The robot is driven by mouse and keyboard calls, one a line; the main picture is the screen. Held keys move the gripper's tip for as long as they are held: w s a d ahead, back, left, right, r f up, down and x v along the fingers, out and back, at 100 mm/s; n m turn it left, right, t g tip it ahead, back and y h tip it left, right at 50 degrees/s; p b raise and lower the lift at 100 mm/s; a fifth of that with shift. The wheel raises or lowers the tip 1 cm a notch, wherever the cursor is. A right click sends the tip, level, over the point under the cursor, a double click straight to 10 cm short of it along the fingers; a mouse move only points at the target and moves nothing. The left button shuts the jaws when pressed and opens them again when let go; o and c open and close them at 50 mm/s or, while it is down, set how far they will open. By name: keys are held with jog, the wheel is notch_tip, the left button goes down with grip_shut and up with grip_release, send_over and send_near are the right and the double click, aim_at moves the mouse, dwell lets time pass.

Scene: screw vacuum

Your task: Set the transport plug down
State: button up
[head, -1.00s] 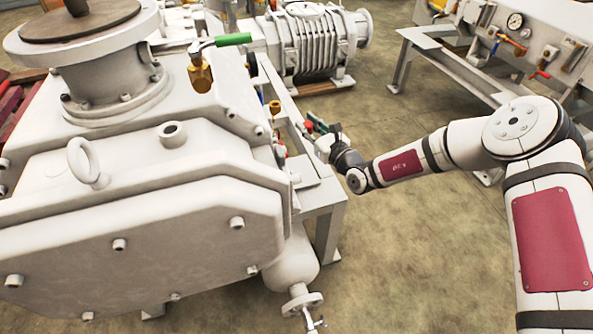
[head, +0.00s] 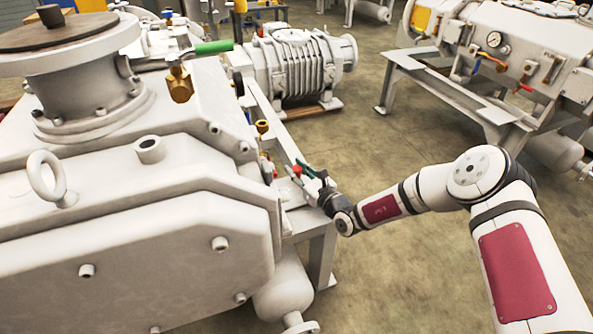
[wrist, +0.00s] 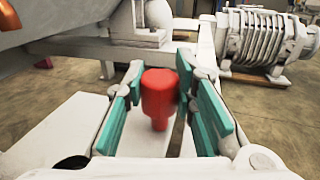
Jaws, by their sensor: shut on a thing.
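The red transport plug (wrist: 160,92) is upright between the green finger pads of my gripper (wrist: 160,76) in the wrist view, with a narrower stem at its lower end. My gripper is shut on it. In the head view my gripper (head: 308,172) is beside the right side of the big white pump, with the plug (head: 297,169) small and red at its fingertips. A pale flat ledge (wrist: 60,138) lies below the plug in the wrist view. I cannot tell whether the plug touches it.
The big white pump housing (head: 130,240) fills the left of the head view. A brass valve with a green handle (head: 213,46) stands on it. A ribbed blower (head: 300,65) sits behind on the floor. A gauge-fitted frame (head: 430,75) stands at the back right. Open floor lies between.

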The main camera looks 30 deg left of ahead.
jog(key=shift+f, duration=0.15)
jog(key=o, duration=0.9)
jog(key=shift+o, duration=0.2)
jog(key=shift+r, duration=0.2)
jog(key=p+v, duration=0.4)
jog(key=v, duration=0.8)
jog(key=shift+s, duration=0.1)
jog(key=shift+r, duration=0.1)
